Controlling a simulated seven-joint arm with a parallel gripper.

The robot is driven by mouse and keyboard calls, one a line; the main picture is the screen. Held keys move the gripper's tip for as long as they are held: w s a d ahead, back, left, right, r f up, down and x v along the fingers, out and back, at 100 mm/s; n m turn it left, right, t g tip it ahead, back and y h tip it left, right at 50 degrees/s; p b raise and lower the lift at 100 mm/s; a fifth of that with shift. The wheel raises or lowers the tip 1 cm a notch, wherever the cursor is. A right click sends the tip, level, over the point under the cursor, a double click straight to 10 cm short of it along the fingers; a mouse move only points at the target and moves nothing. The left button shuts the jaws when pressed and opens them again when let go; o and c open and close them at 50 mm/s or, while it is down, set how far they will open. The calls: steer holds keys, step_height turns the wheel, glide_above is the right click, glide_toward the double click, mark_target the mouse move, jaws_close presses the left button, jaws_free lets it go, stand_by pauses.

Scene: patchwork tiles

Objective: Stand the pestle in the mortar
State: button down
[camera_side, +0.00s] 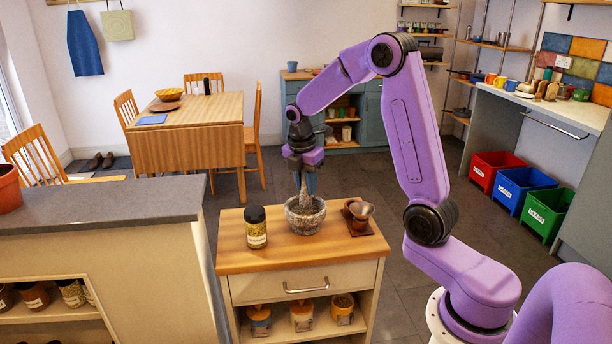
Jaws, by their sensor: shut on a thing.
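The grey stone mortar (305,220) stands upright on the wooden top of a small cabinet. The grey pestle (304,193) is upright above the mortar's opening, its lower end at or inside the bowl. The far rim and bowl depth make it unclear whether the pestle touches the bottom. My gripper (303,168) is directly above the mortar, pointing down, shut on the pestle's upper part.
A jar with a black lid (256,227) stands just left of the mortar. The cabinet top's front strip (300,258) is clear. A grey counter (100,202) is at left.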

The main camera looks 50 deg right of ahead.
steer(key=shift+f, duration=1.65)
steer(key=c, duration=0.8)
jaws_free()
step_height(320, 180, up, 17)
steer(key=a, duration=0.2)
steer(key=shift+a, duration=0.3)
